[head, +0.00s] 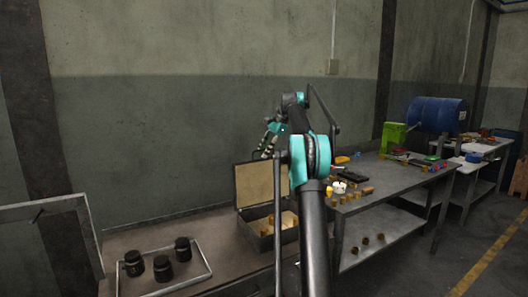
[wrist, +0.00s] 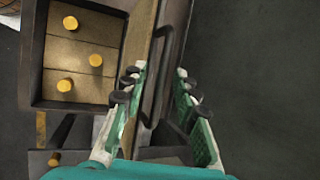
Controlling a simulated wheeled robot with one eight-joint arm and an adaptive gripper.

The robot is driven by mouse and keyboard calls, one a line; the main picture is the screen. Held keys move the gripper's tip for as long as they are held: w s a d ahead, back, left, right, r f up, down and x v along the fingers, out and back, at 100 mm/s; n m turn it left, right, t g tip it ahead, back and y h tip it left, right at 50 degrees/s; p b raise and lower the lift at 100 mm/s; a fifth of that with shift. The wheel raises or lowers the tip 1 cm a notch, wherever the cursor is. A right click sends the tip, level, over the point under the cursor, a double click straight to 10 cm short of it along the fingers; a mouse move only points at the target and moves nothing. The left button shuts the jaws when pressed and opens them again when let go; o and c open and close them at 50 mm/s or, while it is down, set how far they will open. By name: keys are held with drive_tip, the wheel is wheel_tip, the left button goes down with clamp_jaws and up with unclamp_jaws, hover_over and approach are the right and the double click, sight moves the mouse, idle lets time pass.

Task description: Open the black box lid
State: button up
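The black box (head: 268,243) stands on the bench left of my arm in the head view. Its lid (head: 262,183) stands up at the back, so the box is open. In the wrist view, the box (wrist: 35,60) shows several yellow cylindrical pieces on its tan inside. The lid (wrist: 138,35) is seen nearly edge-on, with a dark bar handle (wrist: 160,85) on its outer side. My gripper (wrist: 161,72) has its fingers apart around the handle, with gaps on both sides. In the head view, my gripper (head: 268,138) is above the raised lid.
A grey table (head: 400,185) with small parts, a green bin (head: 393,137) and a blue barrel (head: 436,115) stand right. The wall is close behind.

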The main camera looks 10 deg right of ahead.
drive_tip(key=s+d+r, duration=0.2)
drive_tip(key=d, duration=0.4)
drive_tip(key=s+d+r, duration=0.2)
drive_tip(key=d, duration=0.5)
drive_tip(key=shift+s+d+r, duration=0.15)
drive_tip(key=shift+s+d, duration=0.15)
drive_tip(key=shift+s, duration=0.1)
drive_tip(key=s+a+f+n+h, duration=0.3)
drive_tip(key=s+a+f+n, duration=0.4)
drive_tip(key=s+a+f, duration=0.85)
drive_tip(key=s+a+f+n, duration=0.2)
drive_tip(key=s+f, duration=0.5)
drive_tip(key=s, duration=0.3)
drive_tip(key=s+a+f+n+t+h, duration=0.1)
drive_tip(key=s+a+f+n, duration=0.1)
drive_tip(key=s+f, duration=0.5)
drive_tip(key=s+a+f+n+t+h, duration=0.1)
drive_tip(key=s+a+f+n, duration=0.2)
drive_tip(key=s+f, duration=0.4)
drive_tip(key=s, duration=0.7)
drive_tip(key=shift+s, duration=0.2)
